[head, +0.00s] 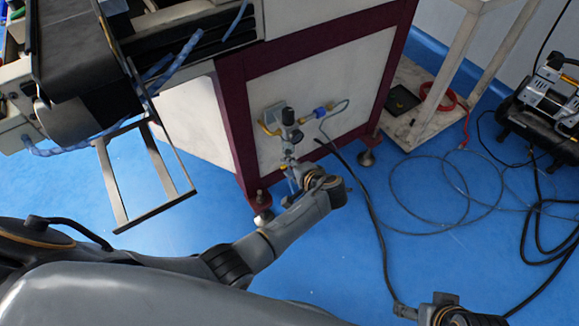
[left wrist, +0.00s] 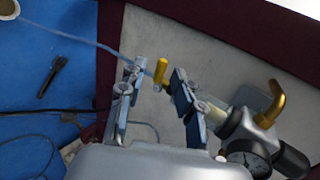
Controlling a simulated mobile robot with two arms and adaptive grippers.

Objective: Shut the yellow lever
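The yellow lever (left wrist: 161,70) stands out from a fitting beside the air regulator (left wrist: 240,130) on the machine's pale side panel. In the left wrist view it shows between the tips of my left gripper (left wrist: 157,82), with a gap on both sides. The fingers are apart and hold nothing. In the head view my left gripper (head: 289,166) is just below the regulator (head: 288,127), and the lever is too small to make out clearly. My right gripper (head: 405,311) is at the bottom edge, partly cut off, far from the lever.
A yellow elbow fitting (left wrist: 275,103) and a round gauge (left wrist: 248,162) sit close to the right finger. A black cable (head: 365,190) hangs to the right of my left arm. A compressor (head: 550,100) stands at the right. Loose hoses lie on the blue floor (head: 430,180).

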